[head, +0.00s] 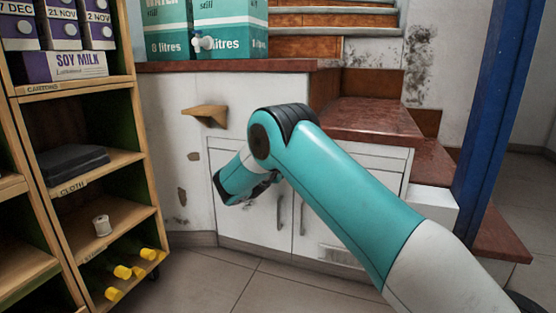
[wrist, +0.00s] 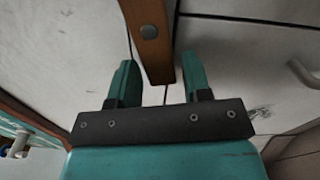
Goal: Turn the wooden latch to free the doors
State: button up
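The wooden latch (wrist: 151,45) is a brown bar with a round screw head, at the top middle of the wrist view. Its lower end reaches between the two teal fingers of my gripper (wrist: 159,63). The fingers stand apart, one on each side of the bar; the right finger is close to its edge, and I cannot tell whether they touch. In the head view my arm hides the latch and most of the gripper. The white cabinet doors, left (head: 251,226) and right (head: 350,215), are shut, each with a handle.
A wooden shelf rack (head: 150,165) with milk cartons, cloth and yellow-capped items stands at the left. Water boxes (head: 232,28) stand on the counter above. A blue post (head: 490,115) and stairs are at the right. Tiled floor is clear in front.

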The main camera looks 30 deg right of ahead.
jog(key=c, duration=0.6)
jog(key=m+p, duration=0.1)
jog(key=r+m, duration=0.1)
jog(key=shift+m+p, duration=0.35)
jog(key=shift+m, duration=0.05)
jog(key=o, duration=0.9)
